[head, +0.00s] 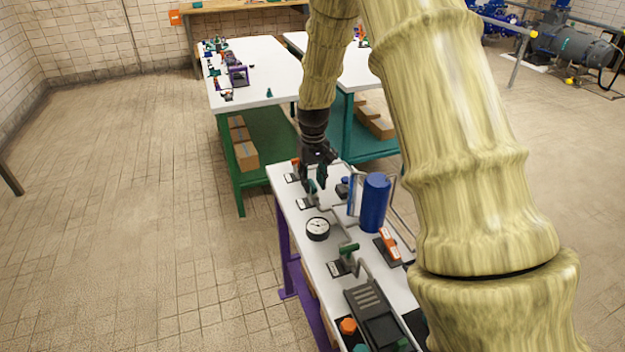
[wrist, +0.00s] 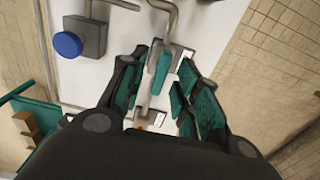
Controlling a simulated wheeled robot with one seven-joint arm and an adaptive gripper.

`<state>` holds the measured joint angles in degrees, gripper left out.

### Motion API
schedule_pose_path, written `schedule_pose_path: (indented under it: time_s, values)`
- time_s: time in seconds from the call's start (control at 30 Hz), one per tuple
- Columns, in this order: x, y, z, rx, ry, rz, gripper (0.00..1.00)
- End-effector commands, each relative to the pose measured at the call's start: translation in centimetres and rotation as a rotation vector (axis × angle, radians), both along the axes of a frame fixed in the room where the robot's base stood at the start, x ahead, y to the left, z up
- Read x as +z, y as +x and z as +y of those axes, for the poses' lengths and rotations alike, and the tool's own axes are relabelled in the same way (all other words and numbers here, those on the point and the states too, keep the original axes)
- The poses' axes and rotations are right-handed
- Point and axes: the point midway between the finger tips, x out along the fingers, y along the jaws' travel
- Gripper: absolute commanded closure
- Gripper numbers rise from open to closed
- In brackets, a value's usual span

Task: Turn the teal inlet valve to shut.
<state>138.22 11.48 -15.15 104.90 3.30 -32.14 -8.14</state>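My gripper (head: 315,182) hangs over the far end of the white-topped bench (head: 290,203). In the wrist view my gripper (wrist: 165,72) is open, with teal-padded fingers on both sides. A teal valve handle (wrist: 160,73) lies between the fingers, next to a grey fitting and pipe. I see a gap on each side of the handle; contact is not clear. In the head view the teal handle (head: 311,187) shows just below the fingers, partly hidden by them. Which label belongs to it is too small to read.
A blue tank (head: 375,203), a round gauge (head: 318,229), a green handle (head: 349,249) and an orange lever (head: 389,245) stand on the bench. A blue knob (wrist: 68,44) is left of my fingers in the wrist view. The floor left of the bench is clear.

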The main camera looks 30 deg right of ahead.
Motion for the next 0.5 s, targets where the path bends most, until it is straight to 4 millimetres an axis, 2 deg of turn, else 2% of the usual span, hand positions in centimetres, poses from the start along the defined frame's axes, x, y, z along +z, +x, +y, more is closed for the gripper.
schedule_pose_path:
  time_s: [0.27,0.43,0.5]
  values:
    - [-0.09,0.03,0.02,0.0,0.0,0.0,0.68]
    - [-0.08,0.03,0.02,0.0,0.0,0.0,0.99]
    - [-0.08,0.03,0.02,0.0,0.0,0.0,1.0]
